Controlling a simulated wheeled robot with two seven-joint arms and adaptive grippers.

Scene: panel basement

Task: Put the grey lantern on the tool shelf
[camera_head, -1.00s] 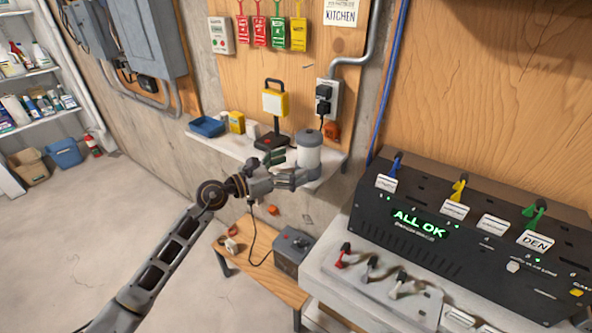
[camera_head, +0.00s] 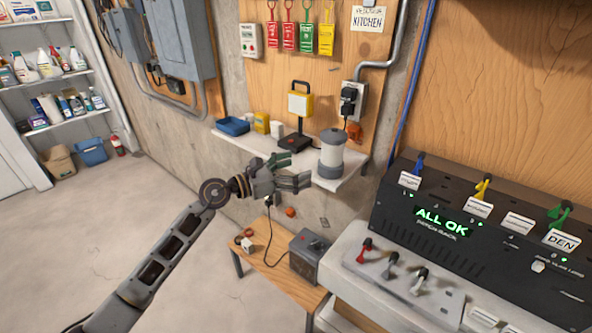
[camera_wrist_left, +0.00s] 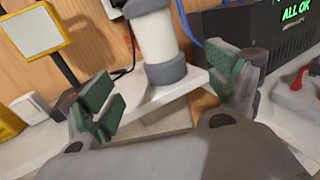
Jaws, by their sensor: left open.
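The grey lantern (camera_head: 331,156), with a pale cylindrical middle and dark grey bands, stands upright on the right end of the white tool shelf (camera_head: 231,138). In the left wrist view the lantern (camera_wrist_left: 154,40) stands on the shelf (camera_wrist_left: 178,88) beyond my fingers, its top cut off by the frame. My left gripper (camera_head: 299,171) is open and empty, in front of the shelf edge and to the left of the lantern in the head view. Its green-padded fingertips (camera_wrist_left: 172,92) are spread wide, apart from the lantern. My right gripper is not in view.
A yellow work light (camera_head: 299,104), a blue tray (camera_head: 233,125) and small boxes share the shelf. Below is a wooden bench (camera_head: 257,258) with a grey box (camera_head: 308,254). A black panel (camera_head: 462,228) stands right. Floor at left is clear.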

